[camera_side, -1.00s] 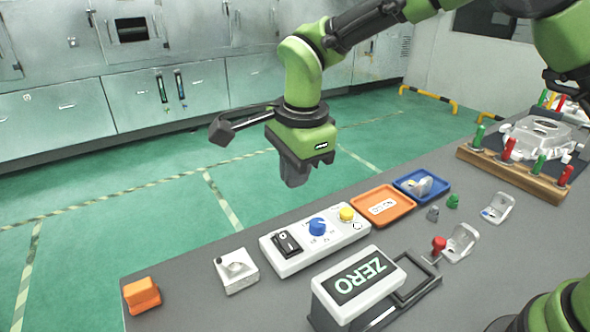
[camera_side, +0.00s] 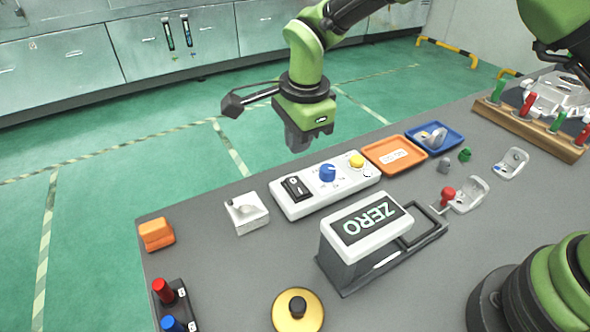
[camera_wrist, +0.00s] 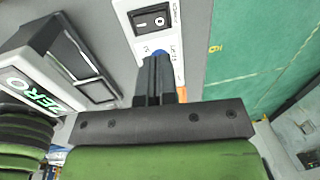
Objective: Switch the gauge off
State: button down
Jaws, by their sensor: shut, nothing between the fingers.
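A white control panel (camera_side: 330,191) carries a black rocker switch (camera_side: 296,188), a blue knob (camera_side: 327,173) and a round yellow button (camera_side: 356,160). The rocker (camera_wrist: 151,20) shows I and O marks in the wrist view; I cannot tell which side is pressed. A white box with a dark face reading ZERO (camera_side: 371,222) stands in front of the panel and also shows in the wrist view (camera_wrist: 30,88). My gripper (camera_side: 298,145) is shut and empty, pointing down above the panel, apart from it. In the wrist view its fingers (camera_wrist: 155,65) partly hide the blue knob.
A white block (camera_side: 246,212) and an orange block (camera_side: 156,234) lie left of the panel. Orange (camera_side: 418,160) and blue (camera_side: 452,142) trays lie right of it. A yellow disc with a black knob (camera_side: 298,309) and a red-blue button box (camera_side: 184,290) are at the front.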

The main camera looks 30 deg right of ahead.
aim_at(298, 185)
jog(key=f, duration=0.5)
jog(key=w+f, duration=0.1)
jog(key=f, duration=0.2)
jog(key=shift+w+f, duration=0.1)
jog(key=shift+w+f, duration=0.1)
jog(key=shift+f, duration=0.15)
jog(key=shift+s+r, duration=0.3)
jog(key=shift+s, duration=0.5)
notch_tip(298, 185, up, 14)
jog(key=s, duration=0.2)
dwell(0.3)
